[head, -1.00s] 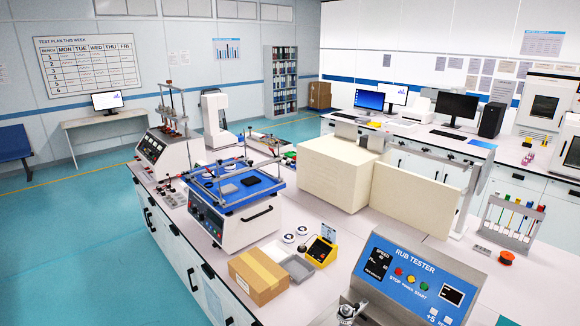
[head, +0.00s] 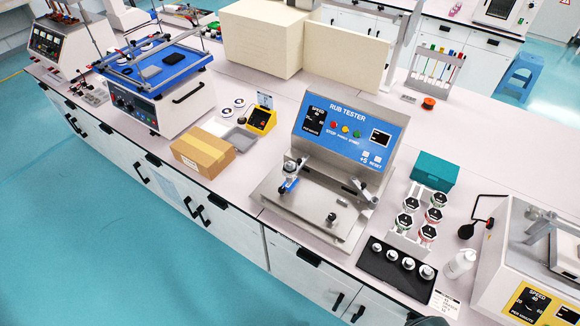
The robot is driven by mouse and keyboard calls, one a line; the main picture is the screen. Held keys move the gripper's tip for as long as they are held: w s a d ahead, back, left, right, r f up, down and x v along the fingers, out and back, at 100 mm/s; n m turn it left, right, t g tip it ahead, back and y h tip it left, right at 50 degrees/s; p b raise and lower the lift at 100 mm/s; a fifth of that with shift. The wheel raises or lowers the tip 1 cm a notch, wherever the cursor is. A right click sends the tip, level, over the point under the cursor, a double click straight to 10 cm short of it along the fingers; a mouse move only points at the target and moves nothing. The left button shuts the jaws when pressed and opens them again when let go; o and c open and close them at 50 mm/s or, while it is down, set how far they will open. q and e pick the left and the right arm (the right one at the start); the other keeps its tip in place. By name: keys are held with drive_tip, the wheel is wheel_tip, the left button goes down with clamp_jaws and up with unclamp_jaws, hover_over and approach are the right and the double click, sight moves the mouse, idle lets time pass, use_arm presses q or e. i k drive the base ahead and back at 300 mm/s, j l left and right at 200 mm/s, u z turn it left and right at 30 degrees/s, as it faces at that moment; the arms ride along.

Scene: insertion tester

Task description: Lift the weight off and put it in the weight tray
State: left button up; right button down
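The rub tester (head: 348,133), with a blue panel, stands at the middle of the bench. On the left of its metal bed is a blue-and-silver rubbing arm (head: 289,186) with a round silver piece (head: 291,165) on top, which looks like the weight. A second silver arm (head: 362,194) is on the right of the bed. The black tray (head: 374,267) to the right of the tester holds several silver weights (head: 408,264) in a row and looks like the weight tray. Neither of my grippers shows clearly.
Several labelled jars (head: 411,204) stand in a rack behind the black tray, with a teal box (head: 434,171) behind them. A white bottle (head: 460,263) and another tester (head: 530,270) are to the right. A cardboard box (head: 203,152) and grey tray (head: 240,139) are left.

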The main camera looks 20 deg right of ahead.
sight(289, 167)
drive_tip(key=i+j+z, duration=0.2)
drive_tip(key=z, duration=0.3)
drive_tip(key=i+j+z, duration=0.1)
drive_tip(key=j+z, duration=0.35)
